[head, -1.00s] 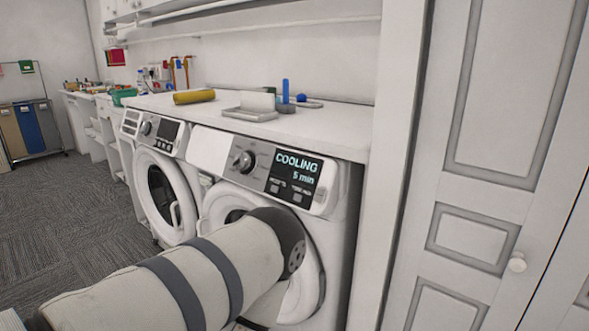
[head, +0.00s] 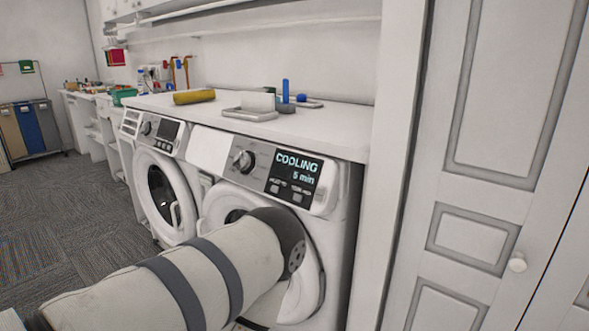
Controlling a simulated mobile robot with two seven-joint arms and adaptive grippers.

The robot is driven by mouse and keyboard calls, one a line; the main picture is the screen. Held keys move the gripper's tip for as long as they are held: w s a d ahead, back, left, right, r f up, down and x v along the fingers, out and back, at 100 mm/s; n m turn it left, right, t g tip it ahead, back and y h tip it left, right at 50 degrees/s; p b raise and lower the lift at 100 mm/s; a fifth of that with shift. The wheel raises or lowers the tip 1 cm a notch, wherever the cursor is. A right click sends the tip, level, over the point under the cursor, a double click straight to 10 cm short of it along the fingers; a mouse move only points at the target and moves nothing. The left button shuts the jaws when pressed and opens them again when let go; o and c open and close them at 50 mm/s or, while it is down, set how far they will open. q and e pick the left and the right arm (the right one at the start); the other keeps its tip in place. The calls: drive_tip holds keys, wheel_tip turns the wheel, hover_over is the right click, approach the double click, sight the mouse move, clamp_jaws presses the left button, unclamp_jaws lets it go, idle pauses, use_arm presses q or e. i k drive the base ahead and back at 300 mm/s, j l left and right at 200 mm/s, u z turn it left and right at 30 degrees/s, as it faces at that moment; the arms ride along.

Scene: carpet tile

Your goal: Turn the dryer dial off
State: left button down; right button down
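The dryer (head: 337,235) is the nearer white front-loading machine, under the counter. Its panel display (head: 296,168) reads "COOLING 5 min". Neither gripper shows in the head view.
A second machine (head: 163,192) stands to the left. The white counter (head: 330,124) above holds a yellow roll (head: 194,97), a grey tray (head: 250,115) and a blue brush (head: 286,92). A white panelled door with a knob (head: 517,265) is at the right. Carpet floor (head: 50,215) is open at left.

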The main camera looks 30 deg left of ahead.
sight(243, 161)
drive_tip(key=u, duration=1.45)
